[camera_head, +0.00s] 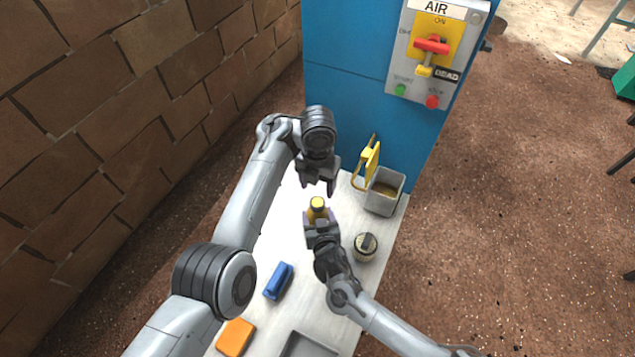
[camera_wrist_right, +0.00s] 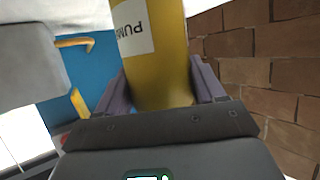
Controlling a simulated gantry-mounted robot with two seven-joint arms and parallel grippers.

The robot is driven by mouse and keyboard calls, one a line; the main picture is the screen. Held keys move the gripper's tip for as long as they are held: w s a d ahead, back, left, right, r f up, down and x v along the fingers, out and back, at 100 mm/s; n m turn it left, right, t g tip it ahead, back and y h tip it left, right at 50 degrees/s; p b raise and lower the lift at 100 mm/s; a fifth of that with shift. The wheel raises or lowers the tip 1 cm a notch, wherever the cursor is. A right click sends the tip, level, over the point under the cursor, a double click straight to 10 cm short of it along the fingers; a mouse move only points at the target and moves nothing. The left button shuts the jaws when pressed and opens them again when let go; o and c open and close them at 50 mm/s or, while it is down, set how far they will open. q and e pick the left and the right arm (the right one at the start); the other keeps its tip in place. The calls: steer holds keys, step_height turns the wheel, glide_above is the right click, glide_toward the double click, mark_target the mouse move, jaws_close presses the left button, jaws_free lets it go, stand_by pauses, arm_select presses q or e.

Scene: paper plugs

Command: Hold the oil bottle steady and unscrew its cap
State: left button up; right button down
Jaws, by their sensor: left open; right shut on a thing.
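No gap between cap and bottle can be made out.
A round jar (camera_head: 365,246), a blue block (camera_head: 278,281), an orange block (camera_head: 236,338) and a grey tray (camera_head: 306,347) are nearer. A blue cabinet (camera_head: 345,80) stands behind.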

mark_target(317, 202)
arm_select(q)
steer(key=shift+f, duration=3.95)
jaws_close()
